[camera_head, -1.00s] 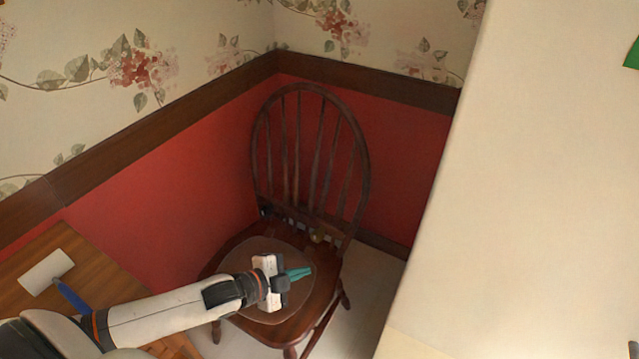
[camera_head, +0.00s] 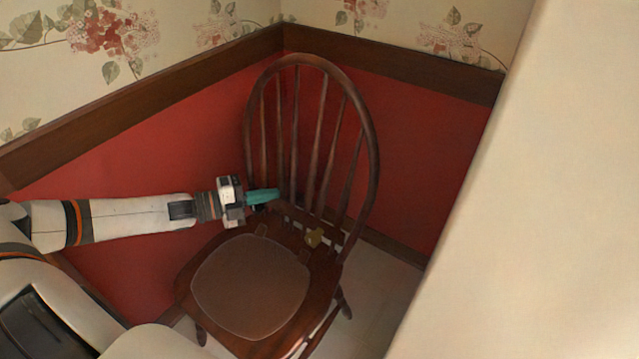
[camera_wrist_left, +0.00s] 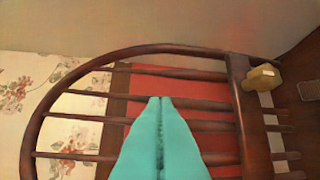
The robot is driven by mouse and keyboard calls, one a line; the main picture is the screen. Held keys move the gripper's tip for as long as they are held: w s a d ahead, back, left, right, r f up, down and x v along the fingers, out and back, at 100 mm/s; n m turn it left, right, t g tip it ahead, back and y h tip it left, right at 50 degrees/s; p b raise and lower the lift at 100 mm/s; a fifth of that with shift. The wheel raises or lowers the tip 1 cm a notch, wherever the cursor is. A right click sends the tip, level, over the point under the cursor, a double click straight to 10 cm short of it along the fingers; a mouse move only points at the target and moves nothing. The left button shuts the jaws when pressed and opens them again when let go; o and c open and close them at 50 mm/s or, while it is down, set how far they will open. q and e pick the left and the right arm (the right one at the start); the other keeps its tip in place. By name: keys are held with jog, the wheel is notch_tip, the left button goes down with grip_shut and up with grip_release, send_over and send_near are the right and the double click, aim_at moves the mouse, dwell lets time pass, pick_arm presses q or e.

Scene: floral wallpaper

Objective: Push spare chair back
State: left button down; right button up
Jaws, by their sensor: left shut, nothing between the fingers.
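My left gripper (camera_head: 264,196) is shut and empty, with teal fingers pointing right at the lower left of the chair's backrest, above the seat. In the left wrist view the shut fingers (camera_wrist_left: 162,100) point at the backrest spindles (camera_wrist_left: 180,124). I cannot tell whether the tips touch them. A small yellowish object (camera_head: 314,237) sits at the back of the seat. My right gripper is not in view.
Red lower walls with a brown rail (camera_head: 140,110) meet in the corner behind the chair. A large cream surface (camera_head: 520,210) fills the right side. Some bare floor (camera_head: 385,280) shows between it and the chair.

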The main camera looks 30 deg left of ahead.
aim_at(313, 182)
pick_arm(q)
jog(key=w+a+b+x, duration=0.1)
jog(key=a+x, duration=0.1)
jog(key=x, duration=1.1)
jog(key=shift+w+f, duration=0.15)
jog(key=shift+w, duration=0.2)
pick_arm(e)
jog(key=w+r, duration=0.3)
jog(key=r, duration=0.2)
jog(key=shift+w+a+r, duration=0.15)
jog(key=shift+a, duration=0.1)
pick_arm(q)
jog(key=shift+a, duration=0.15)
